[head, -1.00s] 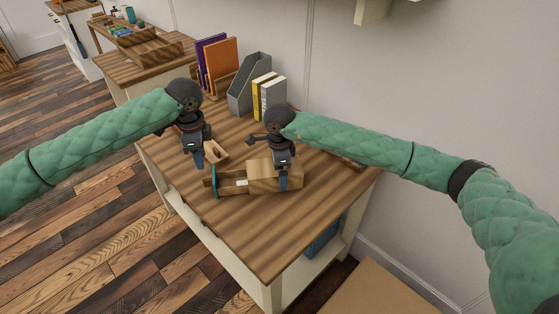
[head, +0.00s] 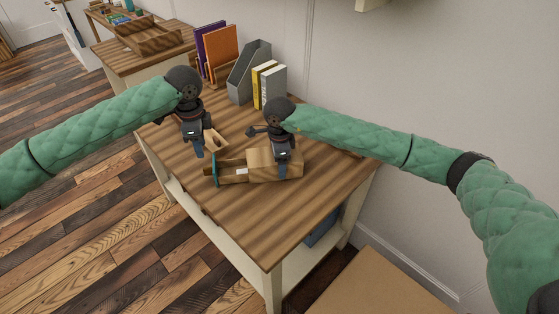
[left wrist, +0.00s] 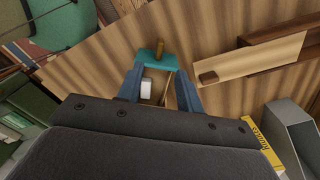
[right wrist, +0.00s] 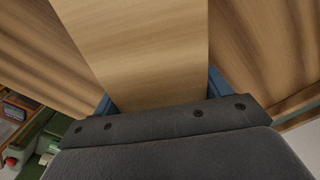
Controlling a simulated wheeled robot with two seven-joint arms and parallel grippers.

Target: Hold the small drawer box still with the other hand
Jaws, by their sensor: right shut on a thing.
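The small drawer box (head: 262,160) is light wood and lies on the striped wooden table. Its drawer is pulled out to the left, with a teal front (head: 214,170) and a small knob. A white thing (head: 241,171) lies in the drawer; it also shows in the left wrist view (left wrist: 147,88). My right gripper (head: 282,174) is shut on the box from above, and its fingers straddle the wood (right wrist: 140,50). My left gripper (head: 199,152) is above the table, just behind the drawer front. Its two blue fingers (left wrist: 160,88) are apart with nothing gripped between them.
A small wooden piece (head: 214,140) lies behind the drawer, close to my left gripper. At the back stand a grey file holder (head: 248,75), yellow and white books (head: 273,88) and purple and orange books (head: 222,52).

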